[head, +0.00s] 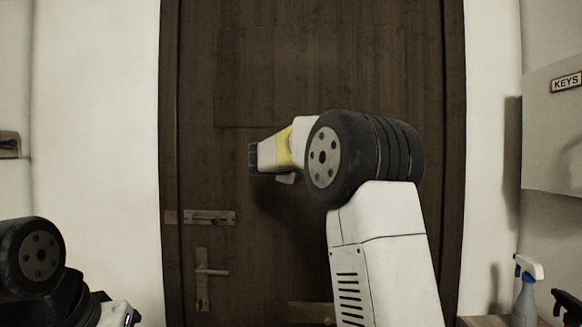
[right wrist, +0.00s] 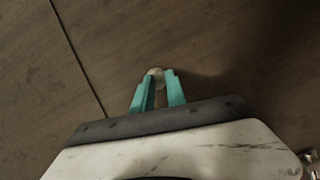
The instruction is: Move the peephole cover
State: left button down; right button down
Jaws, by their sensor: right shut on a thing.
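The peephole cover (right wrist: 156,73) is a small, pale, round piece on the dark wooden door (head: 300,70). My right gripper (right wrist: 160,83) has its two teal fingers shut on the cover, one on each side, at the door's surface. In the head view my right arm reaches up in front of the door, and its wrist hides the cover and the fingertips. Part of my left arm shows at the lower left, but its gripper is not in view.
The door has a slide bolt (head: 209,217) and a lever handle (head: 212,271) on its left side. A key box (head: 555,130) hangs on the right wall. A spray bottle (head: 526,290) stands on a surface at the lower right.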

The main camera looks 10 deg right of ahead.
jog(key=c, duration=1.3)
grip_release()
jog(key=shift+c, duration=0.2)
jog(key=v, duration=0.7)
jog(key=shift+s+a, duration=0.25)
jog(key=shift+s, duration=0.05)
